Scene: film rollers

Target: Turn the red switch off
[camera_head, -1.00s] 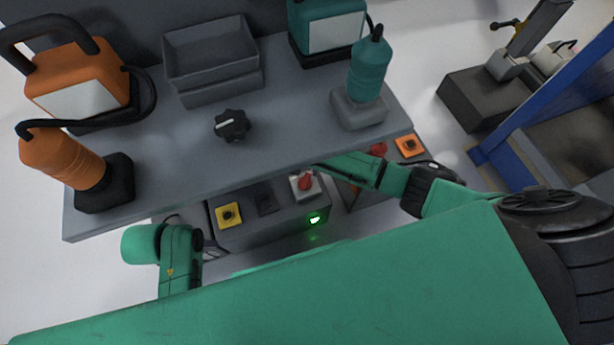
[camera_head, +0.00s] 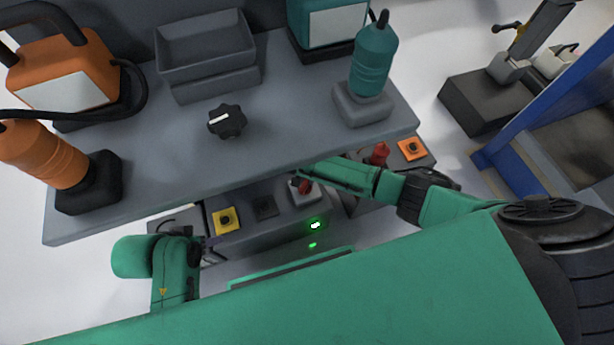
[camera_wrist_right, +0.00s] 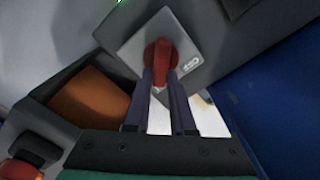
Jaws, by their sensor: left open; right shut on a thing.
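The red switch (camera_head: 303,186) is a rotary handle on a light square plate, on the grey control box below the shelf. In the right wrist view the red switch (camera_wrist_right: 162,56) stands between the fingertips of my right gripper (camera_wrist_right: 161,80), which is shut on its handle. In the head view my right arm comes in from the right and partly covers the switch; its fingers are hard to make out there. My left gripper (camera_head: 212,245) is open and empty, low at the left end of the box, apart from the switch. A green light (camera_head: 316,225) glows on the box's front.
The grey shelf (camera_head: 290,130) overhangs the box and carries a black knob (camera_head: 227,121), grey bins (camera_head: 207,65) and orange and teal tools. A yellow-plated button (camera_head: 225,220) is left of the switch. Another red control (camera_head: 378,154) and an orange-plated button (camera_head: 412,148) are to the right.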

